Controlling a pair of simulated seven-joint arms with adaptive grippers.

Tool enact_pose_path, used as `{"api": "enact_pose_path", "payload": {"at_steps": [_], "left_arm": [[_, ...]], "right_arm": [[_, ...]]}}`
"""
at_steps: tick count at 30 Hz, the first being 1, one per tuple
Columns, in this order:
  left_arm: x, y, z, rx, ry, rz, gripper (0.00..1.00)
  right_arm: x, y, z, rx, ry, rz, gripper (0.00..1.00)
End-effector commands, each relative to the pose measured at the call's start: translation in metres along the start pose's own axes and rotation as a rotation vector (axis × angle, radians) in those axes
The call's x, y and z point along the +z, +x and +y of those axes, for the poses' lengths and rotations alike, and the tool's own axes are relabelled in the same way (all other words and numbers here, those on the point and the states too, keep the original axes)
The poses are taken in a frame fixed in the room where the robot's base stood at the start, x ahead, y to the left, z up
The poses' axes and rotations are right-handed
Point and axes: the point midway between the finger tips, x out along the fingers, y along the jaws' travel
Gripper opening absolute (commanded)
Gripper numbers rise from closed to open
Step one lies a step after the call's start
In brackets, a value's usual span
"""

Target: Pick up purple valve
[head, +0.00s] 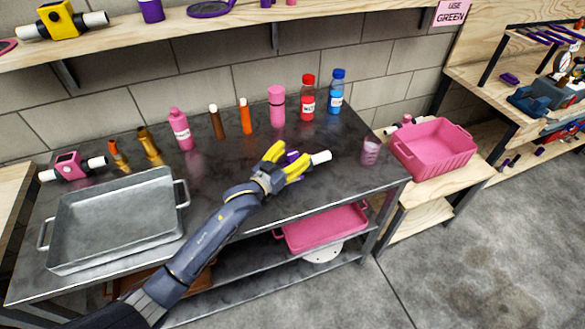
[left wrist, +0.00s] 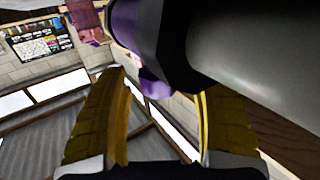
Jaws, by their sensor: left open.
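The purple valve (head: 320,157) is on or just above the dark metal table, right of its middle. Its white pipe end sticks out to the right, and my fingers partly cover its purple body. My left gripper (head: 295,152) has its yellow fingers spread around or beside the body. In the left wrist view, the valve's purple part, black collar and pale pipe (left wrist: 245,45) loom large, close to the open fingers (left wrist: 160,95). I cannot tell whether the fingers touch it. My right gripper is not in view.
A grey metal tray (head: 172,192) and a pink valve (head: 68,167) are at the table's left. Several bottles, including a red one (head: 307,100), stand along the back. A pink cup (head: 370,151) stands right. A pink bin (head: 433,150) is on the wooden side stand.

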Motion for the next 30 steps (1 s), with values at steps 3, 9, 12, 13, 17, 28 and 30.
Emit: {"api": "enact_pose_path", "payload": {"at_steps": [3,9,12,13,17,28,30], "left_arm": [[0.0000,-0.0002,-0.0001,0.000,0.000,0.000,0.65],[0.0000,-0.0003,-0.0002,0.000,-0.001,0.000,0.44],[0.0000,-0.0004,-0.0002,0.000,-0.001,0.000,0.33],[0.0000,-0.0004,-0.0001,0.000,-0.001,0.000,0.29],[0.0000,-0.0004,-0.0002,0.000,-0.001,0.000,0.14],[-0.0010,-0.0003,-0.0003,0.000,0.000,0.002,0.00],[-0.0012,-0.0002,-0.0002,0.000,0.000,0.002,0.00]], "right_arm": [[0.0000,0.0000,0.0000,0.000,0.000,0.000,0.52],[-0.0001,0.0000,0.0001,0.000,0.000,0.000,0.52],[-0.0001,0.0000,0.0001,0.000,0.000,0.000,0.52],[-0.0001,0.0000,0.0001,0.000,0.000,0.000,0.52],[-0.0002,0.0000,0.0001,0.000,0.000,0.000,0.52],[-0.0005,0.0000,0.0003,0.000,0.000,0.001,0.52],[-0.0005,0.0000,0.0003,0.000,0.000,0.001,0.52]]}}
